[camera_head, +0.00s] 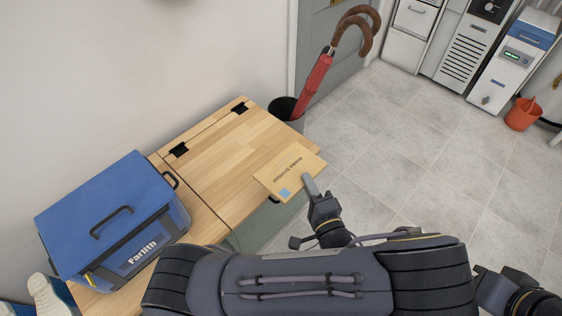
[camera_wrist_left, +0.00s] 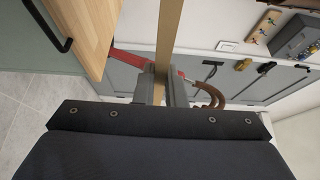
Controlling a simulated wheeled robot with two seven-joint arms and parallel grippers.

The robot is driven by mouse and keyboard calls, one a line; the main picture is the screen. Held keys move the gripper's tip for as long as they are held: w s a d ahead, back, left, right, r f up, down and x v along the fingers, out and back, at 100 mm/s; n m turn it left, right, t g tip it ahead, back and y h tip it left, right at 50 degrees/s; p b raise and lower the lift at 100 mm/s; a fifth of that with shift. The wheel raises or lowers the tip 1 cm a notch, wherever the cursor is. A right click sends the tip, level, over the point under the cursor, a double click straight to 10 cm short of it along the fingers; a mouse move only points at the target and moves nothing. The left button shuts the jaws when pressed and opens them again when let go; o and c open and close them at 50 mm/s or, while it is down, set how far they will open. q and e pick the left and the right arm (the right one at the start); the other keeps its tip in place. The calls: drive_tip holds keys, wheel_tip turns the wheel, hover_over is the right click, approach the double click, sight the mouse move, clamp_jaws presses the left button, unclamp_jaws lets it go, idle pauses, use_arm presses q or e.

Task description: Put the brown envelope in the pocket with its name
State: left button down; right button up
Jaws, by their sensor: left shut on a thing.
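The brown envelope (camera_head: 283,167) is a flat tan rectangle with a line of dark print and a small blue square near one corner. My left gripper (camera_head: 310,186) is shut on its near right edge and holds it over the front edge of the wooden bench top. In the left wrist view the envelope (camera_wrist_left: 169,35) shows edge-on as a thin strip between the fingers of the left gripper (camera_wrist_left: 160,88). Part of my right gripper (camera_head: 495,287) shows at the lower right; its fingers are hidden. I cannot make out any named pocket.
A blue cooler box (camera_head: 110,215) marked "Farlith" stands on the bench (camera_head: 215,160) at the left. A red umbrella (camera_head: 316,82) stands in a dark bin (camera_head: 284,112) behind the bench. An orange bucket (camera_head: 522,114) is on the tiled floor at the far right. The middle floor is clear.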

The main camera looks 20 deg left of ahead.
use_arm(q)
drive_tip(key=shift+s+f, duration=0.25)
drive_tip(key=shift+f, duration=0.2)
drive_tip(key=w+a+f+b, duration=0.3)
drive_tip(key=w+f+b, duration=0.3)
drive_tip(key=w+f, duration=0.6)
drive_tip(key=shift+w+a+f, duration=0.3)
drive_tip(key=shift+w+a, duration=0.05)
drive_tip(key=shift+w, duration=0.4)
drive_tip(key=c, duration=2)
unclamp_jaws()
drive_tip(key=shift+f, duration=0.25)
drive_tip(key=o, duration=0.5)
